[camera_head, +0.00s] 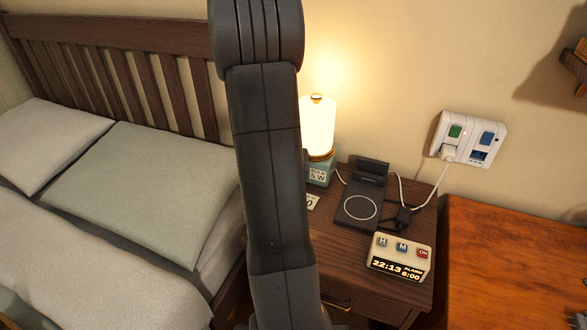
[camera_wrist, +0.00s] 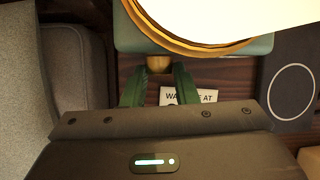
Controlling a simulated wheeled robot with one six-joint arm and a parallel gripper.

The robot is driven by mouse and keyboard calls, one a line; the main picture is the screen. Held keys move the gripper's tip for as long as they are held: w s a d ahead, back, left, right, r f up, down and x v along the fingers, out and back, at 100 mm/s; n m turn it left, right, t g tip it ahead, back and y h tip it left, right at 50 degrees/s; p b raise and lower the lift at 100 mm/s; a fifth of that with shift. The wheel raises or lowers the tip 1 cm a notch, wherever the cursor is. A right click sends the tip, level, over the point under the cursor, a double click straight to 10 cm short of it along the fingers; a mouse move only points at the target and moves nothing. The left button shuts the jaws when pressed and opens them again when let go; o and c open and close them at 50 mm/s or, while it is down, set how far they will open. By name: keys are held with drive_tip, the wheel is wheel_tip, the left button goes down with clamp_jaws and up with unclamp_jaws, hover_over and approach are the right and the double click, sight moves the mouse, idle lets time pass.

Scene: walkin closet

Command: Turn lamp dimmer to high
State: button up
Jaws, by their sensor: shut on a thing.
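The lamp (camera_head: 318,127) is lit, with a glowing white shade, a brass ring and a teal base (camera_head: 320,172), on the nightstand. In the wrist view its shade (camera_wrist: 240,12) and teal base (camera_wrist: 125,32) fill the top. A round brass dimmer knob (camera_wrist: 159,64) sticks out from the base's front. My gripper (camera_wrist: 160,73) has its green fingers on either side of the knob and is shut on it. The knob's markings cannot be seen. In the head view my arm hides the gripper and the knob.
A bed (camera_head: 150,190) stands at left. A white cable runs to the wall socket (camera_head: 468,138).

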drive_tip(key=o, duration=1)
drive_tip(key=shift+r, duration=0.1)
drive_tip(key=p+v, duration=0.5)
drive_tip(key=v, duration=0.8)
drive_tip(key=shift+r, duration=0.25)
drive_tip(key=shift+s+a, duration=0.15)
